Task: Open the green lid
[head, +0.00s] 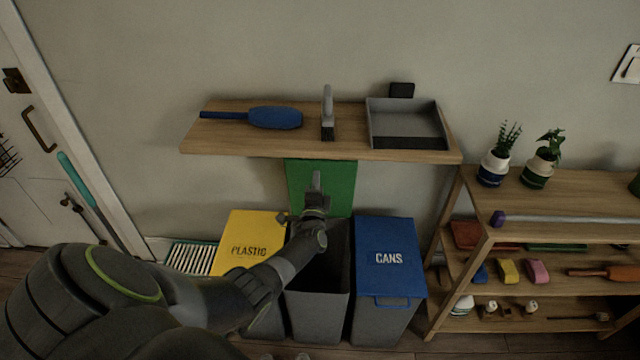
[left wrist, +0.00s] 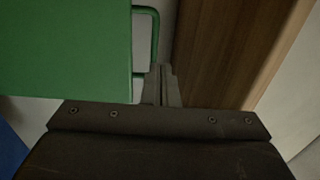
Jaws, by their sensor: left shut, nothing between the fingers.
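The green lid (head: 335,185) stands upright, open, behind the middle grey bin (head: 318,305), whose dark inside shows. Its top reaches the wall shelf's front edge. In the left wrist view the lid (left wrist: 65,50) fills the upper left, with its green handle (left wrist: 155,35) on its right edge. My left gripper (head: 316,180) is in front of the lid in the head view, over the bin's opening. Its fingers (left wrist: 162,80) are shut and empty, close beside the handle; I cannot tell if they touch it. My right gripper is not in view.
A yellow PLASTIC lid (head: 252,240) and a blue CANS lid (head: 385,255) lie closed on either side. The wooden shelf (head: 345,150) overhangs close above, with a blue brush (head: 275,118), another brush (head: 327,112) and a grey dustpan (head: 405,110). A wooden rack (head: 590,200) stands right.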

